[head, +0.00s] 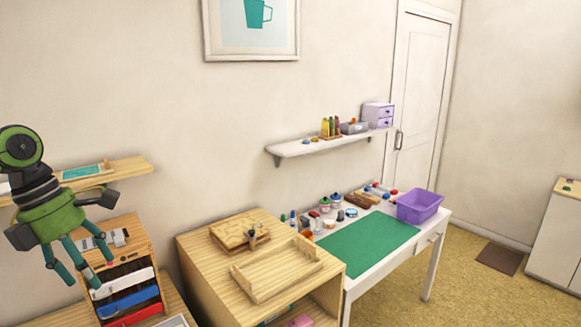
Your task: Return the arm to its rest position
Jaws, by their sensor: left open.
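My left gripper (88,270) hangs at the left of the head view, below my green and black arm. Its teal fingers point down and stand apart, with nothing seen between them. In the picture it overlaps a wooden rack (136,268) with white, blue and red compartments. I cannot tell how far apart the two are. My right gripper is not in view.
A wooden cabinet (262,292) bears an empty wooden tray (277,272) and a wooden board. Beside it a white table carries a green mat (366,244), several small bottles and stamps, and a purple bin (420,206). A wall shelf (325,144) hangs above. Open floor lies at right.

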